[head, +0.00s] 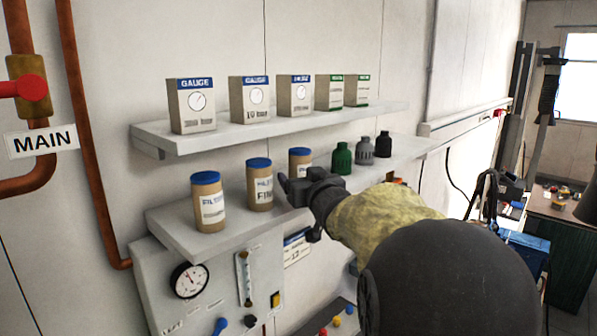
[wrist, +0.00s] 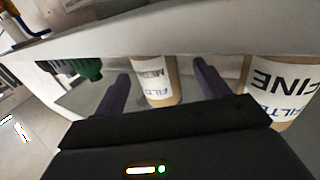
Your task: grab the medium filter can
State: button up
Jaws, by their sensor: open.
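The medium filter can (head: 300,156) is tan with a blue lid and stands on the lower shelf, its lower part hidden behind my gripper (head: 301,182) in the head view. In the wrist view, which looks upside down, the medium can (wrist: 159,90) shows part of the word MEDIUM. It appears between the two dark fingers of my open gripper (wrist: 162,72), with a gap on each side. I cannot tell how deep it sits between them. Nothing is held.
The fine filter can (head: 259,186) stands just left of the medium can, with another filter can (head: 209,203) further left. A green bottle (head: 342,158), a grey one (head: 364,151) and a black one (head: 384,145) stand right. The upper shelf (head: 160,132) with boxes overhangs.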

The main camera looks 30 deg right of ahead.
aim_at(298, 170)
jog(key=w+p, duration=0.1)
jog(key=w, duration=0.1)
jog(key=w+d+p, duration=0.1)
jog(key=w+p, duration=0.1)
jog(key=w, duration=0.1)
jog(key=shift+r+p, duration=0.1)
jog(key=shift+p, duration=0.2)
jog(key=shift+w, duration=0.15)
jog(key=shift+w, duration=0.1)
jog(key=shift+c, duration=1.1)
jog(key=shift+s, duration=0.3)
jog(key=c, duration=0.9)
jog(key=shift+w, duration=0.15)
jog(key=shift+b, duration=0.95)
